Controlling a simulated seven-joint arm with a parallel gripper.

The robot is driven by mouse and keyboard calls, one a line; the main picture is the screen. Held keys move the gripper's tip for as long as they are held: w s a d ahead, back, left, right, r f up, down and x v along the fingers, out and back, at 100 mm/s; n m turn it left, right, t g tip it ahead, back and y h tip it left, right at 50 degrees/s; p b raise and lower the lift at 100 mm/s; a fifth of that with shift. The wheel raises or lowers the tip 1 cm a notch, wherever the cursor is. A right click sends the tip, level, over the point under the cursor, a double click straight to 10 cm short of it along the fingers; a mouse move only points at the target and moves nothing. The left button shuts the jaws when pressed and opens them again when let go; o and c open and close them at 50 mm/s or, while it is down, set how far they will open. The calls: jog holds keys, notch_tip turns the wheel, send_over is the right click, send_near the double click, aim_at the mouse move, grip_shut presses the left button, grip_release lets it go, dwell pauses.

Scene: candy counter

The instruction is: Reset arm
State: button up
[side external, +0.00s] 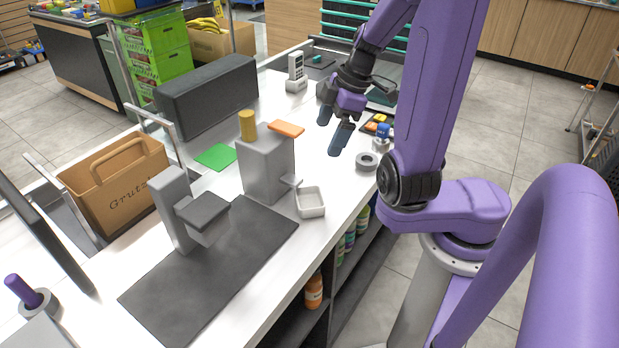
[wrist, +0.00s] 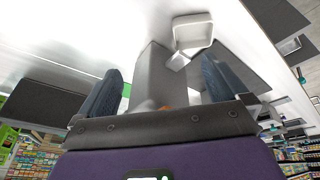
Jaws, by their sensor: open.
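My gripper (side external: 335,132) is raised above the white counter (side external: 283,296), with its two dark blue fingers apart and nothing between them. It is to the right of the grey box-shaped dispenser (side external: 265,170). In the wrist view the two fingers of my gripper (wrist: 160,92) stand wide apart, with the grey dispenser (wrist: 152,75) seen beyond and between them. A small white tray (side external: 311,202) sits at the foot of the dispenser. The tray also shows at the top of the wrist view (wrist: 192,33).
A grey stand (side external: 176,212) is on a dark mat (side external: 215,270). A long black box (side external: 207,95), a green card (side external: 215,156), a grey ring (side external: 367,161) and a card terminal (side external: 296,72) are on the counter.

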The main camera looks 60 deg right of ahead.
jog(key=w+d+r+t+h, duration=0.1)
jog(key=w+d+r+h, duration=0.15)
jog(key=w, duration=0.35)
jog(key=w+d+r+h, duration=0.1)
jog(key=w+d+r, duration=0.3)
jog(key=w, duration=0.2)
jog(key=w+a+r+t, duration=0.1)
jog(key=w+a+r, duration=0.1)
jog(key=w+a, duration=0.45)
jog(key=s+a, duration=0.1)
jog(key=a, duration=0.1)
jog(key=s+a+f+n+y, duration=0.1)
jog(key=s+a, duration=0.1)
jog(key=a, duration=0.1)
jog(key=s+a+g+y, duration=0.1)
jog(key=s+a, duration=0.1)
jog(key=shift+s+a+f+n, duration=0.2)
jog(key=shift+a+f+n, duration=0.1)
jog(key=shift+a+f, duration=0.1)
jog(key=s+a+f+n+g, duration=0.1)
jog(key=s+f+g, duration=0.1)
jog(key=s, duration=1.2)
jog(key=s+a+f+n+g, duration=0.1)
jog(key=s+f, duration=0.3)
jog(key=s, duration=1)
jog(key=shift+s+f+g, duration=0.2)
jog(key=shift+g, duration=0.3)
